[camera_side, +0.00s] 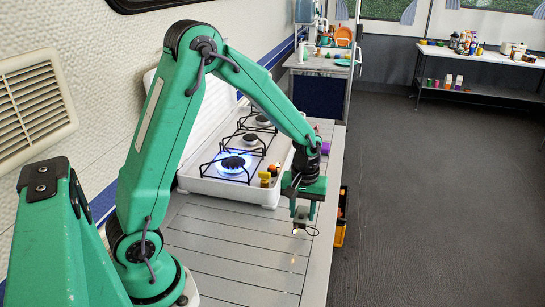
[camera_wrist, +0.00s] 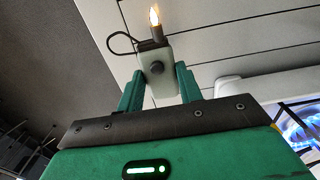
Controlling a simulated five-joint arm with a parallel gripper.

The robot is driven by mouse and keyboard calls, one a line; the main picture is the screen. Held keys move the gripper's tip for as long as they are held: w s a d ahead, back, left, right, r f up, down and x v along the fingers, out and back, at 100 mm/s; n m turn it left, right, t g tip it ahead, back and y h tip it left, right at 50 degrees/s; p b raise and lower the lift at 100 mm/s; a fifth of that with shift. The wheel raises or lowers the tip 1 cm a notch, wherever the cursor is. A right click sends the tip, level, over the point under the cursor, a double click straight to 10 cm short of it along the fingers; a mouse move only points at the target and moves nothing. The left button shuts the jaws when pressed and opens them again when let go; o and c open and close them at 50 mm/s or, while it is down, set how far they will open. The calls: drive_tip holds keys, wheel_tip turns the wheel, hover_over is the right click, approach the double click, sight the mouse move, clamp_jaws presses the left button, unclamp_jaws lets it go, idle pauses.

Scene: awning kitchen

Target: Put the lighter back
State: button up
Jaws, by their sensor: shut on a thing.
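My gripper (camera_side: 303,210) is shut on the lighter and holds it above the slatted table (camera_side: 235,255), right of the stove's front corner. In the wrist view the lighter (camera_wrist: 157,72) is a pale block with a dark round button, a dark loop and a short nozzle. It sits between my two green fingers, and a small yellow flame (camera_wrist: 154,14) burns at the nozzle tip. In the side view the lighter's body is small and partly hidden by my gripper.
The white stove (camera_side: 212,186) stands against the wall, and its near burner (camera_side: 233,163) burns with a blue flame. A black and yellow crate (camera_side: 341,218) is beyond the table's right edge. A purple item (camera_side: 325,148) lies past my gripper. The table's near part is clear.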

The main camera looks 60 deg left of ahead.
sight(302, 212)
drive_tip(key=shift+w+a+f, duration=0.1)
drive_tip(key=shift+a+f, duration=0.1)
drive_tip(key=shift+f, duration=2)
drive_tip(key=shift+f, duration=0.1)
drive_tip(key=o, duration=1)
wheel_tip(302, 212, up, 12)
drive_tip(key=shift+f, duration=0.1)
drive_tip(key=shift+r, duration=0.25)
drive_tip(key=shift+r, duration=0.1)
